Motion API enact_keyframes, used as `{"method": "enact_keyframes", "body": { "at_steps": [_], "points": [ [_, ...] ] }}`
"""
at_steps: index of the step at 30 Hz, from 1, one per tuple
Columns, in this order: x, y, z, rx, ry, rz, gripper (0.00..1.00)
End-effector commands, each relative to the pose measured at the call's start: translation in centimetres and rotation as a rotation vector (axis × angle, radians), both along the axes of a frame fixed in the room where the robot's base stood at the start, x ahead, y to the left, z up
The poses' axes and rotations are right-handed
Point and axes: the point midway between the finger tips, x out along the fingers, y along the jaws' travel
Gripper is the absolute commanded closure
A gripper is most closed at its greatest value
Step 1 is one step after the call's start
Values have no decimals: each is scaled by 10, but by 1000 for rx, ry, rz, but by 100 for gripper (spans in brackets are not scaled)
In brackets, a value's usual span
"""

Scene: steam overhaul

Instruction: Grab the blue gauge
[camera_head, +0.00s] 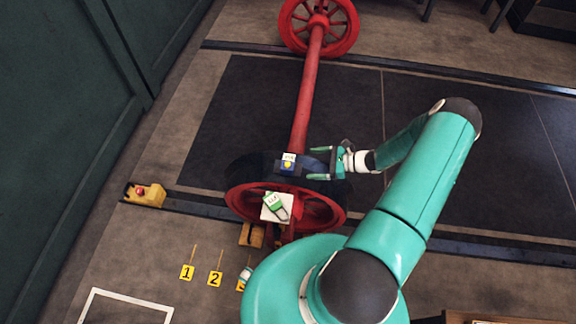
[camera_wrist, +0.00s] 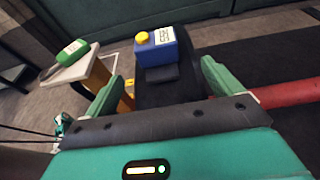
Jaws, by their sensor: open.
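The blue gauge (camera_head: 288,163) is a small blue box with a yellow knob and a white label. It rests on top of the dark rim of the near red wheel. In the wrist view the blue gauge (camera_wrist: 163,54) stands just ahead, between the lines of the two fingers. My gripper (camera_head: 318,163) is to its right in the head view, with its fingers apart and pointing at it. In the wrist view my open gripper (camera_wrist: 158,92) has one green finger on each side, with nothing held between them.
A green device (camera_head: 276,206) lies on a small white stand in front of the wheel. The red axle (camera_head: 309,90) runs back to a far red wheel (camera_head: 319,22). A yellow block (camera_head: 146,194) sits by the rail. Numbered yellow markers (camera_head: 187,272) lie on the floor.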

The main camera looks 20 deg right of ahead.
Motion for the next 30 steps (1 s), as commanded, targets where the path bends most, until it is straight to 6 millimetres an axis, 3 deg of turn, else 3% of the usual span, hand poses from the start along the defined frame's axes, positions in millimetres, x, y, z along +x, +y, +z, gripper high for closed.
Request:
{"method": "enact_keyframes", "body": {
  "at_steps": [6,14,22,30],
  "points": [
    [22,34,-12,0,0,2,9],
    [31,49,-17,0,0,1,9],
    [50,83,-24,0,0,2,9],
    [54,88,-26,-2,-1,2,9]
  ]
}}
